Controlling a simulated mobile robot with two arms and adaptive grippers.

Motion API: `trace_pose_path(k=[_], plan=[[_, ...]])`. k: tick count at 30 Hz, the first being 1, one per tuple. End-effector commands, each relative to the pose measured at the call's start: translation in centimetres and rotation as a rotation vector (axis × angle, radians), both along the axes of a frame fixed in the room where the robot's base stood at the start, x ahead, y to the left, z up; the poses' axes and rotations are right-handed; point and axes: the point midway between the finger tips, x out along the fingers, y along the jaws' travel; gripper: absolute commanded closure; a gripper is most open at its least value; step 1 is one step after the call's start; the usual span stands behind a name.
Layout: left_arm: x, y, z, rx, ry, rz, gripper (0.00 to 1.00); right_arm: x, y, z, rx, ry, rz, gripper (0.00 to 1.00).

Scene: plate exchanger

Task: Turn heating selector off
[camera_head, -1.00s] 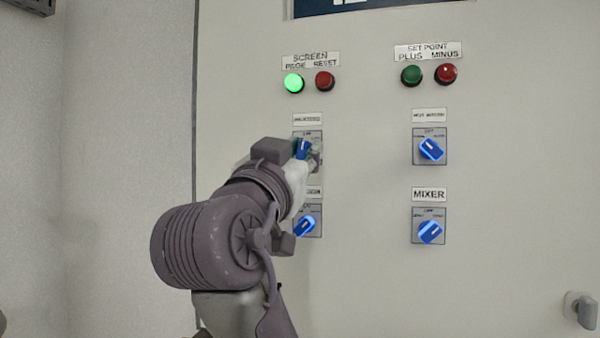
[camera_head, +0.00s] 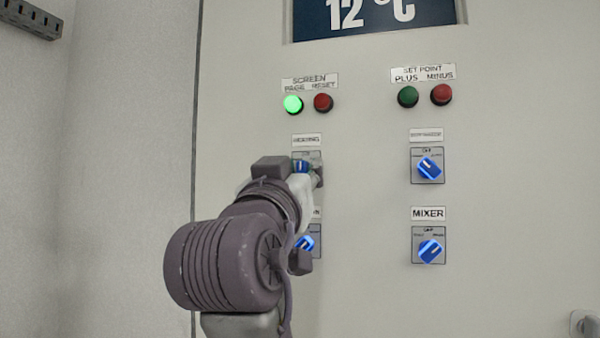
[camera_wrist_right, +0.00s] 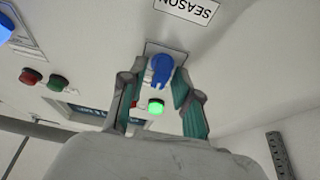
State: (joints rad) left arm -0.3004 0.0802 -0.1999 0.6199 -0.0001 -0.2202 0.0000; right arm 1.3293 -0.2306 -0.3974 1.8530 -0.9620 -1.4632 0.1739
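The heating selector is a blue knob (camera_head: 301,167) on a grey plate under a label reading heating (camera_head: 307,140), in the left column of the panel. My right gripper (camera_head: 308,172) is at this knob and partly covers it and its plate. In the right wrist view the blue knob (camera_wrist_right: 161,70) stands between the two fingertips of my right gripper (camera_wrist_right: 157,78). The fingers are apart, one on each side, with small gaps seeming to show; contact is hard to judge. The knob looks nearly upright in line with the plate. My left gripper is not in view.
Below is another blue selector (camera_head: 305,243), partly behind my right arm. Two blue selectors (camera_head: 430,168) (camera_head: 431,250) are in the right column. A lit green button (camera_head: 293,104) and red button (camera_head: 323,102) sit above. A display (camera_head: 375,14) reads 12 °C.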

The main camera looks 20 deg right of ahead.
Motion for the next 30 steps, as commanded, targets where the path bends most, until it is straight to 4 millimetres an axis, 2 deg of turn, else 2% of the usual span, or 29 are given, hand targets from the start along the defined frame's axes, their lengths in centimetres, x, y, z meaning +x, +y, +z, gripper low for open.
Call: trace_pose_path(k=[11,24,30], plan=[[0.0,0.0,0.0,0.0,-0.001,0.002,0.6,-0.2,0.2,-0.2,0.001,0.002,0.0,0.59],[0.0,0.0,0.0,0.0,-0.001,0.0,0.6,-5.1,3.5,-2.7,0.001,0.002,0.002,0.59],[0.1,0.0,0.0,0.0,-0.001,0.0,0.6,-5.7,3.9,-3.0,0.001,0.001,-0.001,0.59]])
